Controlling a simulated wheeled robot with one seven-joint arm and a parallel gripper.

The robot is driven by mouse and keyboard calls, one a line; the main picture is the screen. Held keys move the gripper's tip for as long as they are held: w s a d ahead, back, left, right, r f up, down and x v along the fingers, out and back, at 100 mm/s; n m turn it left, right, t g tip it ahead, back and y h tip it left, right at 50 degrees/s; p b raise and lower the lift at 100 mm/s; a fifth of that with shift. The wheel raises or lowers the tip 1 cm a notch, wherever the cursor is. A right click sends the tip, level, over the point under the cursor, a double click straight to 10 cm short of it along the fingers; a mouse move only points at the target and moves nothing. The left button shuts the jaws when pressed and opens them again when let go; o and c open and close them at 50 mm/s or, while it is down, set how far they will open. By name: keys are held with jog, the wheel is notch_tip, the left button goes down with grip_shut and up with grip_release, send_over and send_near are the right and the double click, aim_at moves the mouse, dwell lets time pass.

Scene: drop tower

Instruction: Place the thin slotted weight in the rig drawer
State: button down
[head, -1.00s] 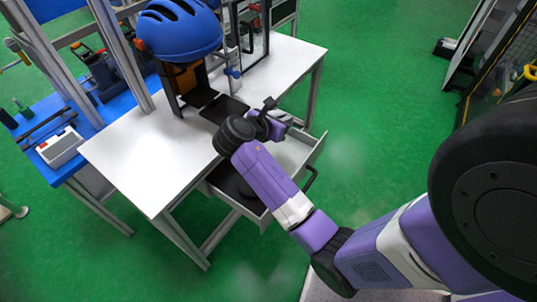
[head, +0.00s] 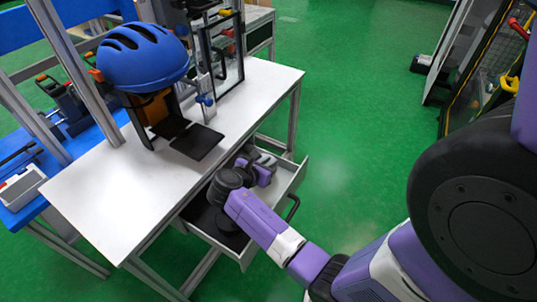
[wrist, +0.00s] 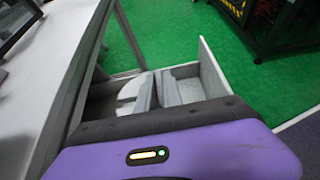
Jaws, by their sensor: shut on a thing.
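The rig drawer (head: 276,210) is pulled out below the white table and open at the top. My gripper (head: 262,170) is low over the drawer's far part, apparently within its walls. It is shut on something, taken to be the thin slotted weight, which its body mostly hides. Pale grey shapes (wrist: 135,92) lie just beyond my gripper's housing in the wrist view. I cannot tell whether one of them is the weight. The drawer's pale wall (wrist: 214,78) also shows there. A dark round object (head: 228,220) lies in the near part of the drawer.
The white table (head: 100,190) carries a blue helmet (head: 143,55) on a stand, a dark plate (head: 197,142) and a framed clear panel (head: 224,50). A blue bench (head: 55,160) stands behind at left. Green floor (head: 350,150) right of the drawer is clear.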

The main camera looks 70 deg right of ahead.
jog(key=shift+w+f+b, duration=0.1)
jog(key=shift+f+b, duration=0.95)
jog(key=shift+f, duration=2.8)
jog(key=c, duration=1.9)
grip_release()
jog(key=shift+f, duration=0.15)
jog(key=o, duration=0.4)
jog(key=p+v, duration=0.2)
jog(key=v, duration=1)
jog(key=shift+a, duration=0.1)
